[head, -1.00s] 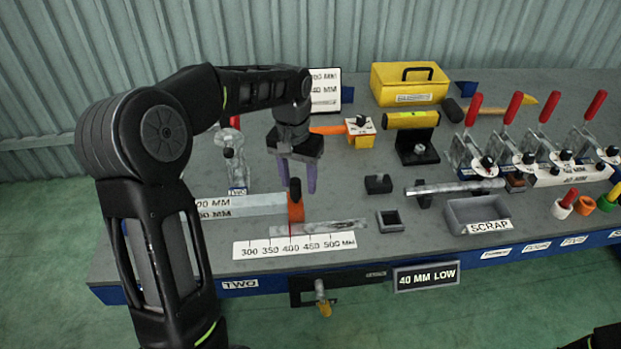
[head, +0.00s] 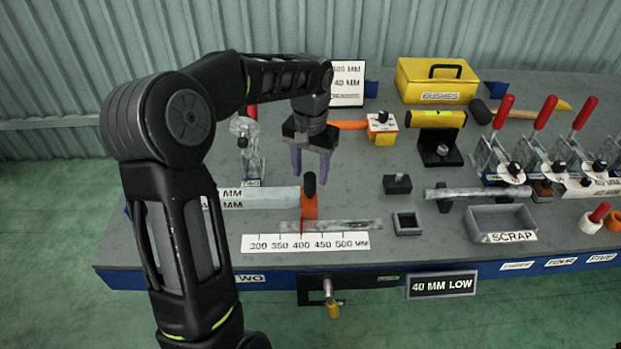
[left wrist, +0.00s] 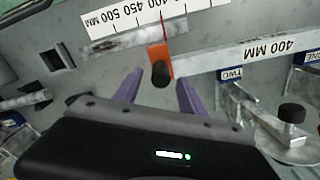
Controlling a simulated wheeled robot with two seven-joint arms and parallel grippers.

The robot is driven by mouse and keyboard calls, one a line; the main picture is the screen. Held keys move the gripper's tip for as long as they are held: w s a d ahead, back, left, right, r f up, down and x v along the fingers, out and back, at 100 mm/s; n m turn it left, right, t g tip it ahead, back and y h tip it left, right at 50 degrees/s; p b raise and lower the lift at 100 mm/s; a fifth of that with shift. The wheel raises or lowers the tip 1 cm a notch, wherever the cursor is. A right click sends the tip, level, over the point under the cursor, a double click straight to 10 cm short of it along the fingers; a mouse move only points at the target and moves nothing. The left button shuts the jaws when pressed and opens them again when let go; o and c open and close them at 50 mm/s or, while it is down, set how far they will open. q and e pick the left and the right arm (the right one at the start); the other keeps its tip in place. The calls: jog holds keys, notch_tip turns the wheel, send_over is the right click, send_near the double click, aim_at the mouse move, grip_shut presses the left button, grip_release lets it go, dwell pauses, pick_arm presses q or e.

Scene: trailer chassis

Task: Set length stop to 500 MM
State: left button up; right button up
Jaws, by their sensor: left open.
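The length stop is an orange block (head: 310,205) with a black knob on top. It stands at the 400 mark of the white length scale (head: 305,242), its red pointer line at 400. My left gripper (head: 309,180) is open and empty, fingers pointing down, just behind and above the stop. In the left wrist view the black knob of the orange stop (left wrist: 160,62) lies ahead, between the lines of the two purple fingers (left wrist: 157,92). A metal rail (head: 350,226) runs rightward from the stop. My right gripper is not in view.
A long grey bar labelled MM (head: 260,197) lies left of the stop. A square dark frame (head: 407,223) and a grey SCRAP bin (head: 500,222) stand to the right. Red-handled clamps (head: 497,150) stand farther right. An orange-handled tool (head: 350,125) lies behind the gripper.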

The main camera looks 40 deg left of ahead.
aim_at(309, 200)
pick_arm(q)
jog(key=shift+f, duration=1.7)
jog(key=shift+c, duration=0.3)
grip_shut()
